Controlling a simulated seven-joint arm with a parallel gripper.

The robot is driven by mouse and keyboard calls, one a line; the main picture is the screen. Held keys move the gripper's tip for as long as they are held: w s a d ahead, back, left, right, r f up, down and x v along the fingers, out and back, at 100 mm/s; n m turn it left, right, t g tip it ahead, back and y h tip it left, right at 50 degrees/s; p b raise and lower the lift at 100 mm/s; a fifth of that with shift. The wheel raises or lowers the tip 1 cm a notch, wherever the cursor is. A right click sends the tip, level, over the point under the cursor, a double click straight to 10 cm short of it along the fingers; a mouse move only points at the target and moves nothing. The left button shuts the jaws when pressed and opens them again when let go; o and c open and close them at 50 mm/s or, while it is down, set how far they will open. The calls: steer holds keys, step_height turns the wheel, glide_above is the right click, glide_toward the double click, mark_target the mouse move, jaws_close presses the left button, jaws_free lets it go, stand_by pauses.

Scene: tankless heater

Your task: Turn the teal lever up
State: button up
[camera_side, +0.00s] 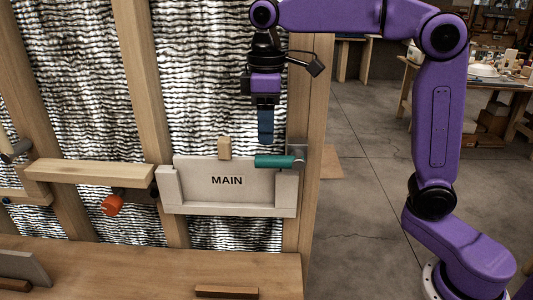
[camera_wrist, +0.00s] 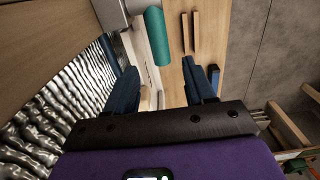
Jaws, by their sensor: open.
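The teal lever (camera_side: 274,161) sticks out to the left, about level, from a grey metal mount (camera_side: 298,153) at the upper right of a pale panel marked MAIN (camera_side: 226,181). In the wrist view the teal lever (camera_wrist: 157,36) shows at the top, beyond the fingers. My gripper (camera_side: 265,141) points down just above the lever in the side view. In the wrist view my gripper (camera_wrist: 164,80) has its two blue fingers apart, with nothing held between them. I cannot tell whether a fingertip touches the lever.
A small wooden block (camera_side: 224,148) stands at the panel's top edge, left of my gripper. A wooden shelf (camera_side: 90,174) with an orange knob (camera_side: 112,205) below it lies to the left. A wooden bench (camera_side: 150,270) runs along the front. Free room lies above the panel.

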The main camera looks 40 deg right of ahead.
mark_target(267, 156)
step_height(267, 156, down, 7)
steer(key=shift+r, duration=0.1)
stand_by(0.4)
jaws_close()
